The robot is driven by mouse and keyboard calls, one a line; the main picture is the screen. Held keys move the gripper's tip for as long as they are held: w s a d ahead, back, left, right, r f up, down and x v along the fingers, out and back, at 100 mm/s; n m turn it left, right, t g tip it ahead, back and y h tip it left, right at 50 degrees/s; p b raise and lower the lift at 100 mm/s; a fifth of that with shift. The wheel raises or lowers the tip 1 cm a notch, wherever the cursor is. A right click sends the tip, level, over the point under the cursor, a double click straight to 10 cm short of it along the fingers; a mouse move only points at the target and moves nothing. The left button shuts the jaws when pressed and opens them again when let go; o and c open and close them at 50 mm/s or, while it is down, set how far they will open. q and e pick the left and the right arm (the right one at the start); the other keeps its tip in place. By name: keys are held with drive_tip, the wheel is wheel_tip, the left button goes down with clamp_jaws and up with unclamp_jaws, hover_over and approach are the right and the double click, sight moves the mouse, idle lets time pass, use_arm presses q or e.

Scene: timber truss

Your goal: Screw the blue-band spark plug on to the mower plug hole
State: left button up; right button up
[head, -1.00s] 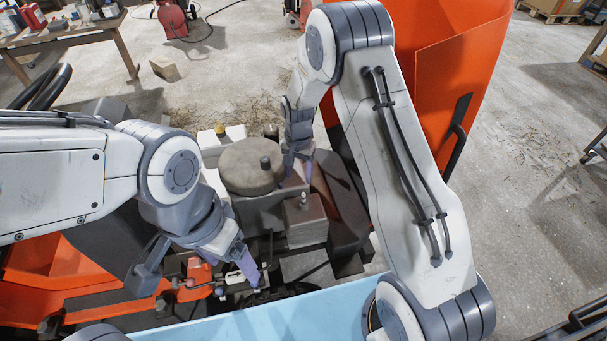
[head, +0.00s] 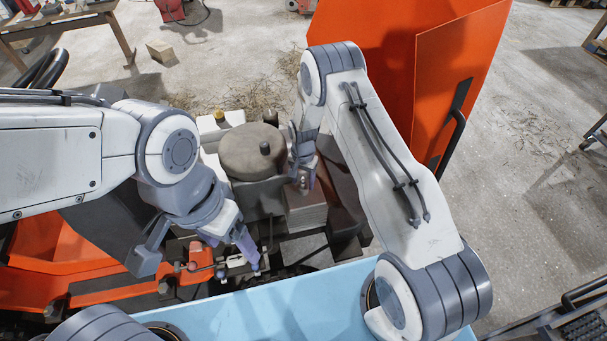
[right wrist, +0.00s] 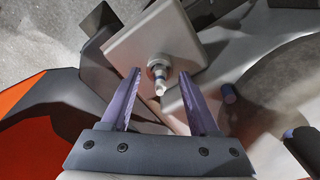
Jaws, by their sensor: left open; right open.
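A spark plug (right wrist: 158,73) with a pale body, a metal tip and a faint bluish band stands on a square grey block (right wrist: 130,48) in the right wrist view. My right gripper (right wrist: 161,86) is open, its two purple fingers on either side of the plug with gaps visible; I cannot tell their depth relative to it. In the head view my right gripper (head: 306,181) is above the block (head: 308,215) and hides the plug. I see no open plug hole. My left gripper (head: 250,258) is open, low over the front of the engine, near a small linkage, holding nothing visible.
A round engine cover (head: 252,155) with a dark knob stands left of my right gripper. A yellow-capped white tank (head: 219,118) is behind it. Orange bodywork (head: 400,80) rises at the right. A light blue surface (head: 290,310) lies in front.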

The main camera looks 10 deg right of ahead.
sight(303, 178)
clamp_jaws()
idle(1.3)
idle(0.5)
drive_tip(key=m, duration=0.3)
drive_tip(key=shift+f, duration=0.1)
unclamp_jaws()
wheel_tip(303, 178, up, 11)
drive_tip(key=shift+f+b, duration=0.15)
drive_tip(key=shift+b, duration=0.4)
